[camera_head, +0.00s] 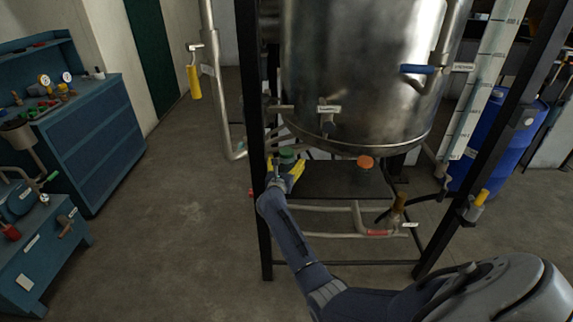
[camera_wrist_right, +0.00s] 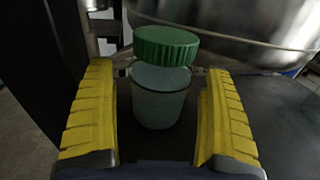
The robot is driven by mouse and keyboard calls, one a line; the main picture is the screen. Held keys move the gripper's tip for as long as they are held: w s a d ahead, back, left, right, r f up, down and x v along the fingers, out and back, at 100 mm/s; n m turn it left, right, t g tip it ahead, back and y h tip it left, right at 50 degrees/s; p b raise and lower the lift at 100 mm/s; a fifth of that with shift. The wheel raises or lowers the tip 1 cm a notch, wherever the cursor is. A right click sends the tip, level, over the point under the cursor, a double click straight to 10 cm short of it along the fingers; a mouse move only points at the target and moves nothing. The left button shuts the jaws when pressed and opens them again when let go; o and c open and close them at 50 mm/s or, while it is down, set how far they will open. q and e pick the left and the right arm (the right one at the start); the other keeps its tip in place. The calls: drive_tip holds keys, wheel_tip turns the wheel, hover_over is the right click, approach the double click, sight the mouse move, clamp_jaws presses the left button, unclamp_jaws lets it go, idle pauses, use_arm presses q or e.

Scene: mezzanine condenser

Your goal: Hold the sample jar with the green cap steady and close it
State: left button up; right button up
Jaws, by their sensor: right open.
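The sample jar is a translucent, pale jar (camera_wrist_right: 158,100) standing upright in the right wrist view. Its ribbed green cap (camera_wrist_right: 166,45) sits at the jar's mouth, slightly tilted and off to the right. In the head view the green cap (camera_head: 287,155) shows low under the steel tank, and the jar's body is mostly hidden by my gripper. My right gripper (camera_head: 286,170) is open. Its yellow fingers (camera_wrist_right: 160,115) stand on either side of the jar, with visible gaps on both sides. My left gripper is not in view.
The jar stands at the left of a dark shelf (camera_head: 345,182) below a large steel tank (camera_head: 355,70). An orange cap-like thing (camera_head: 365,162) is to the right. A black frame post (camera_head: 251,110) rises close on the left. Pipes (camera_head: 355,218) run below the shelf.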

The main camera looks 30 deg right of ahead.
drive_tip(key=c, duration=1.5)
drive_tip(key=shift+r, duration=0.1)
wheel_tip(320, 180, up, 20)
